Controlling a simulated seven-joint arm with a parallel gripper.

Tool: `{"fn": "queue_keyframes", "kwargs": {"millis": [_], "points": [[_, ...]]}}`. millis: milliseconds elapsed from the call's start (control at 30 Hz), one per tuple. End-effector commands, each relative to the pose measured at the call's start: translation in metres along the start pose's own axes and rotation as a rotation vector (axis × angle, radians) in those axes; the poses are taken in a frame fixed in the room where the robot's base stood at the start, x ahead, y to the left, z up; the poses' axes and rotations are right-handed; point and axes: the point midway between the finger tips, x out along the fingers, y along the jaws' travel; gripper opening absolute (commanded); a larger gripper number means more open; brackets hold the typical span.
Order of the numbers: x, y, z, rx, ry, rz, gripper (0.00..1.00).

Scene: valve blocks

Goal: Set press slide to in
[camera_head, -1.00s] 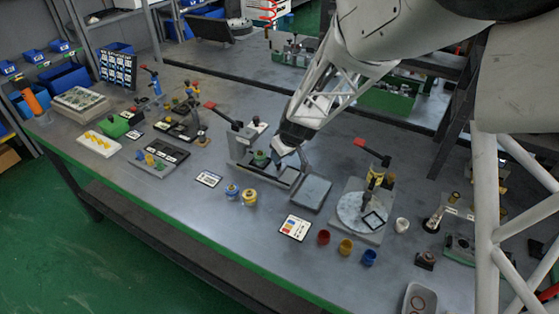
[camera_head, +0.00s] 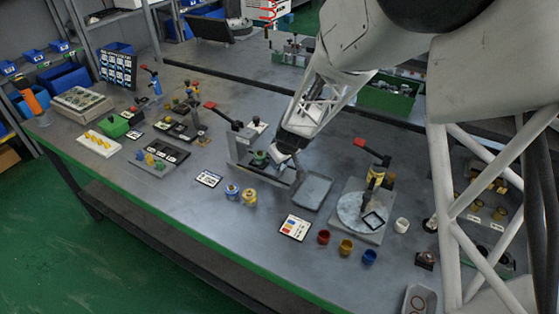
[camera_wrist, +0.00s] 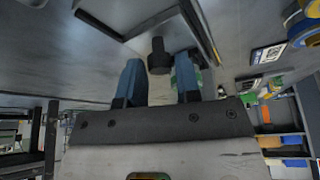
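The press (camera_head: 244,140) stands mid-table with a red-tipped lever and a green piece (camera_head: 259,158) under it. Its slide area (camera_head: 280,172) is at its base, partly hidden by my gripper. In the wrist view a dark round knob (camera_wrist: 158,54) sticks out at the edge of a grey plate (camera_wrist: 140,14), apparently the slide. My gripper (camera_wrist: 158,80) is open, with one blue finger on each side of the knob. I cannot tell whether either finger touches it. A green part shows behind the right finger. In the head view my gripper (camera_head: 283,152) is low beside the press, its fingertips mostly hidden.
A grey tray (camera_head: 314,191) lies just right of the press. A round plate station (camera_head: 358,210) with a red lever is farther right. Blue and yellow knobs (camera_head: 249,197) and a printed card (camera_head: 295,227) stand in front. Small coloured cups (camera_head: 346,247) are at the front edge.

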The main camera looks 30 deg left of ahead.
Motion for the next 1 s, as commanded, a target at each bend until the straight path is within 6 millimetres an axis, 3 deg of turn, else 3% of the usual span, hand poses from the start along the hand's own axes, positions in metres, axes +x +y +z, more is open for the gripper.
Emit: {"fn": "queue_keyframes", "kwargs": {"millis": [33, 200, 433, 767, 1000], "points": [[0.0, 0.0, 0.0, 0.0, 0.0, 0.0, 0.24], [0.0, 0.0, 0.0, 0.0, 0.0, 0.0, 0.0], [0.001, -0.001, -0.002, -0.001, 0.0, -0.001, 0.0], [0.015, -0.016, -0.036, -0.002, 0.0, -0.001, 0.0], [0.015, -0.018, -0.04, -0.001, 0.001, 0.0, 0.0]]}}
